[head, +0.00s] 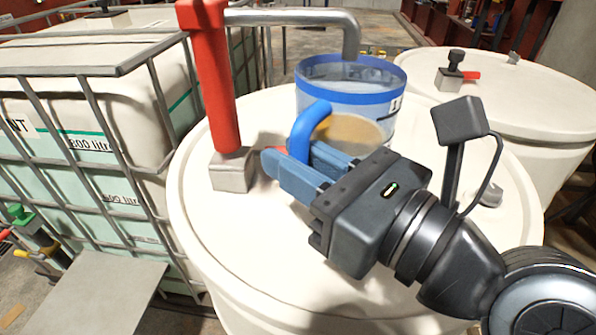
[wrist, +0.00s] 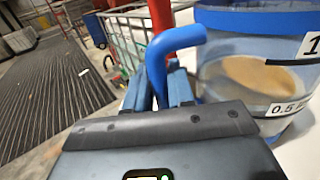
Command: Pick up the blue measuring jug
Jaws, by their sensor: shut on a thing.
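The blue measuring jug (head: 350,100) is clear with a blue rim and a blue handle, and holds some tan contents low inside. It stands upright on the white drum lid (head: 240,235) in the head view, below the grey spout. In the wrist view the jug (wrist: 255,85) fills the right side, with printed labels on its wall. My gripper (head: 290,165) is shut on the jug's blue handle. In the wrist view my gripper (wrist: 162,85) has its fingers on either side of the handle's lower part.
A red pump post (head: 213,80) with a grey spout (head: 352,35) rises from the drum, the spout hanging over the jug. A caged white tank (head: 90,130) stands at the left. Another white drum (head: 510,95) with a tap stands at the right.

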